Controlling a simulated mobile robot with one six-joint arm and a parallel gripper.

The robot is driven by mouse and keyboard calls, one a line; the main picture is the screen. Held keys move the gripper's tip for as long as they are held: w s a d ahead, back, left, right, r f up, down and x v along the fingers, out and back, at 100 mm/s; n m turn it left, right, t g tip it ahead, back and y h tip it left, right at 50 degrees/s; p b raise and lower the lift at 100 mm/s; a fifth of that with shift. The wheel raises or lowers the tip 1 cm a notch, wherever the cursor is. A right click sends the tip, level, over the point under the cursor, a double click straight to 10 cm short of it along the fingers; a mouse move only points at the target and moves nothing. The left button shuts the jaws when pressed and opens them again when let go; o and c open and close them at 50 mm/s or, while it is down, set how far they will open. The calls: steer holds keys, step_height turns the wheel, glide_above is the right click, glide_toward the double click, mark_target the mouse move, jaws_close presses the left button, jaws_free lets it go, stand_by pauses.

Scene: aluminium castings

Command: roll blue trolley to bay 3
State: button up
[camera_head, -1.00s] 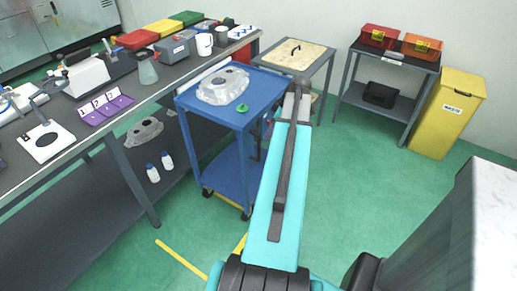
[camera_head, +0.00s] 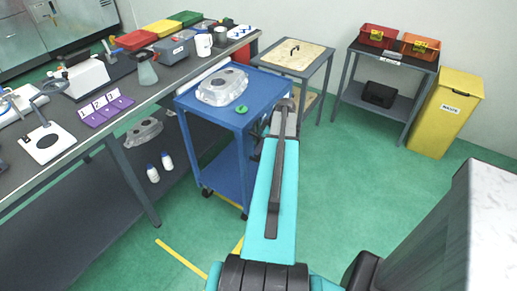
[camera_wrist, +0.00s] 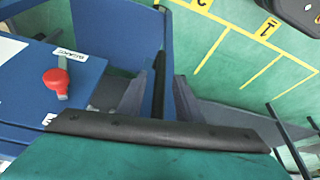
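The blue trolley (camera_head: 200,103) stands beside the long bench in the head view. A silver casting (camera_head: 222,87) and a small green ring-like part (camera_head: 240,111) are on its top. My arm reaches to its right front corner, and my gripper is hidden there in that view. Yellow bay lines with the marks 1 (camera_wrist: 268,28) and 2 (camera_wrist: 202,3) show on the floor; a bay 3 mark is not visible.
The bench (camera_head: 120,118) is close on the trolley's left. A small table with a beige top (camera_head: 300,62) is behind it. A shelf table (camera_head: 395,62) and yellow bin (camera_head: 446,112) stand at the right. The green floor (camera_head: 375,165) between is clear.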

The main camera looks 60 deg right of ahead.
mark_target(258, 159)
steer(key=shift+x, duration=1.6)
jaws_close()
